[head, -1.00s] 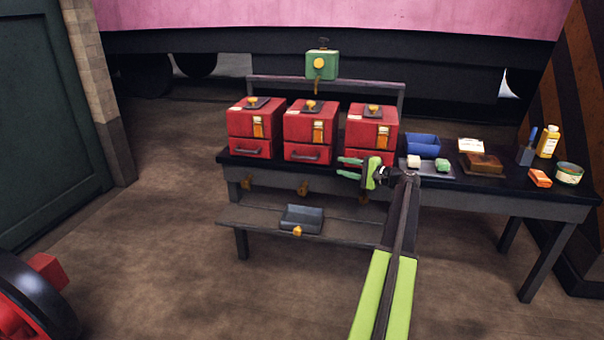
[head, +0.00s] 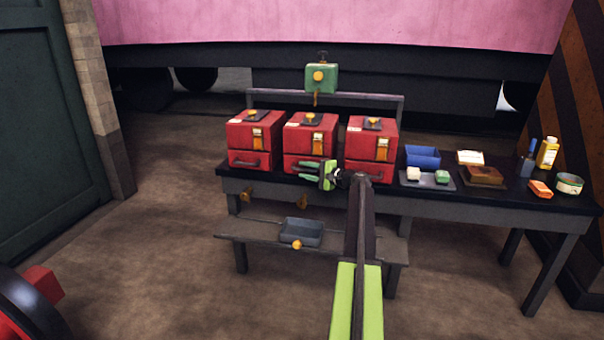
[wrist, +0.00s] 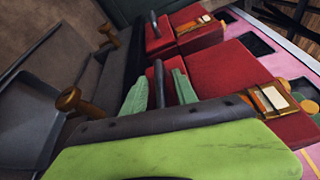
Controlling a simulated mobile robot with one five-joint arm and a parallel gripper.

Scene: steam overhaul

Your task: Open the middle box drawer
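Three red boxes stand in a row on the dark bench. The middle box (head: 311,128) has an orange latch and a shut lower drawer (head: 290,160) with a dark handle, partly hidden by my gripper in the head view. My gripper (head: 303,171) is in front of that drawer, its green fingers pointing left. In the wrist view my gripper (wrist: 160,92) is open, and the dark drawer handle (wrist: 158,78) shows between its two fingers. I cannot tell whether the fingers touch it.
The left box (head: 254,130) and right box (head: 371,132) stand on either side. A grey tray (head: 301,233) sits on the lower shelf. A blue bin (head: 422,156) and small items lie to the right on the bench. Brass knobs (wrist: 70,98) stick out below the bench top.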

